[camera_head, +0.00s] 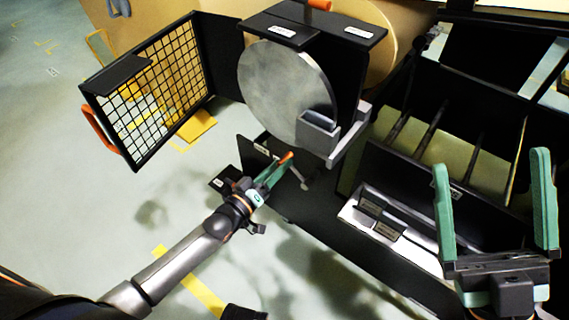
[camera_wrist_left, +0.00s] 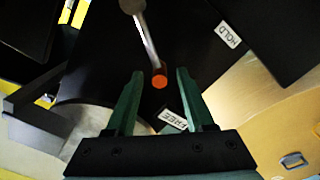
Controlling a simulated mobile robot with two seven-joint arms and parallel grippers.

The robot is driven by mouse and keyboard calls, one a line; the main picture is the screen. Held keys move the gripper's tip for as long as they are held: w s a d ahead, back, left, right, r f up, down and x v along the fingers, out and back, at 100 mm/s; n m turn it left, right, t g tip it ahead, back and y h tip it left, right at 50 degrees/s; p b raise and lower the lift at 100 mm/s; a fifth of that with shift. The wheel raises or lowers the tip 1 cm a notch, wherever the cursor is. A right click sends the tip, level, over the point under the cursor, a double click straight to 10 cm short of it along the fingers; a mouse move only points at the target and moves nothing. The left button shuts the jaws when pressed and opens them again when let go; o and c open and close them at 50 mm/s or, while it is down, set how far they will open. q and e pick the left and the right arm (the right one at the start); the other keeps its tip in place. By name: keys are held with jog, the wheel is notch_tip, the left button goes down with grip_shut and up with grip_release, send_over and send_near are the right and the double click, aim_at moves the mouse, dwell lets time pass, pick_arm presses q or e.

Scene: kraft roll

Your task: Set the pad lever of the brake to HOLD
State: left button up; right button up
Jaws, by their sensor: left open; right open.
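The pad lever (camera_wrist_left: 145,35) is a grey metal rod with an orange tip (camera_wrist_left: 159,81) in the left wrist view. The tip shows between the fingertips of my open left gripper (camera_wrist_left: 159,73), with a gap on both sides. A FREE label (camera_wrist_left: 172,120) lies near the tip, and a HOLD label (camera_wrist_left: 228,34) lies up and right. In the head view the orange tip (camera_head: 287,156) shows at my left gripper (camera_head: 275,168), below the grey brake disc (camera_head: 280,92) and its pad block (camera_head: 320,131). My right gripper (camera_head: 490,160) is open and empty at the right.
A hinged mesh guard (camera_head: 150,85) with an orange handle (camera_head: 98,130) stands open at the left. A large kraft roll (camera_head: 405,20) is behind the disc. A black machine frame with bars (camera_head: 432,130) fills the right. The floor at left is mostly clear.

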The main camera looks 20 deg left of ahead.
pick_arm(q)
jog(key=shift+b+x, duration=0.3)
jog(key=shift+x, duration=1.15)
grip_shut()
dwell(0.4)
